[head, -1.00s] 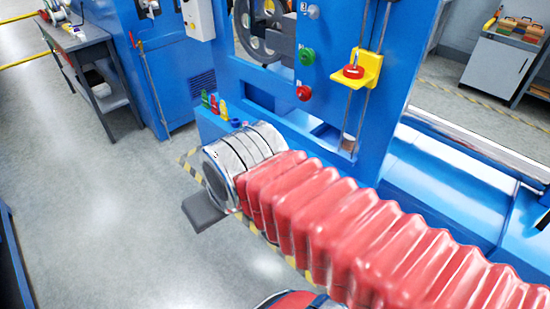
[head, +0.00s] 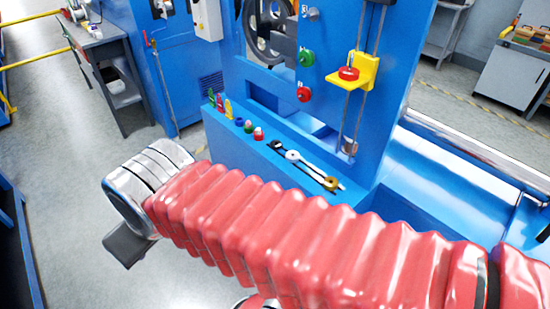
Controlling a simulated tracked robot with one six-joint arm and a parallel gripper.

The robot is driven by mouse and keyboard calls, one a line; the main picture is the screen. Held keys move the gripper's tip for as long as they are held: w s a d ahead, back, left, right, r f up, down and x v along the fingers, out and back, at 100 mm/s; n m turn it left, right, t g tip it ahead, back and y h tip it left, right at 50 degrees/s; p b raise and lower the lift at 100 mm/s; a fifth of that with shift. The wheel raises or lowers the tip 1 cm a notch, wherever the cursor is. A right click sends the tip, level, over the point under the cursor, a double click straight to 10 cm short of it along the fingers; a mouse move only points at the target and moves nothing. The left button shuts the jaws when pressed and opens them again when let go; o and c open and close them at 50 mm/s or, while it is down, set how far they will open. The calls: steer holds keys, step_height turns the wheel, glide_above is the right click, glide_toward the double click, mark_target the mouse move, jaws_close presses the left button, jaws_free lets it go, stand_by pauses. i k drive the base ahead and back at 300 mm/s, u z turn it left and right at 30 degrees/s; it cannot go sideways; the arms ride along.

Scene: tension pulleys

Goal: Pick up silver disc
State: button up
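My arm in its red ribbed sleeve crosses the head view and ends at the left in a silver wrist. The grey end of my gripper (head: 127,244) shows below that wrist, over the floor and left of the blue ledge (head: 262,158). Its fingers cannot be made out, so I cannot tell if it is open or shut. On the ledge, right of centre, lie thin rods with round ends: a dark one (head: 275,144), a pale silver-white one (head: 292,155) and a gold one (head: 331,183). The silver-white round piece may be the silver disc; it is small here.
Small green, red and yellow pieces (head: 219,104) and blue, green and red knobs (head: 249,127) stand along the ledge. A blue upright panel (head: 330,75) with a yellow bracket (head: 362,72) rises behind.

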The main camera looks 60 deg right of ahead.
mark_target(291, 156)
steer(key=u, duration=0.35)
steer(key=i, duration=1.35)
steer(key=z, duration=2.75)
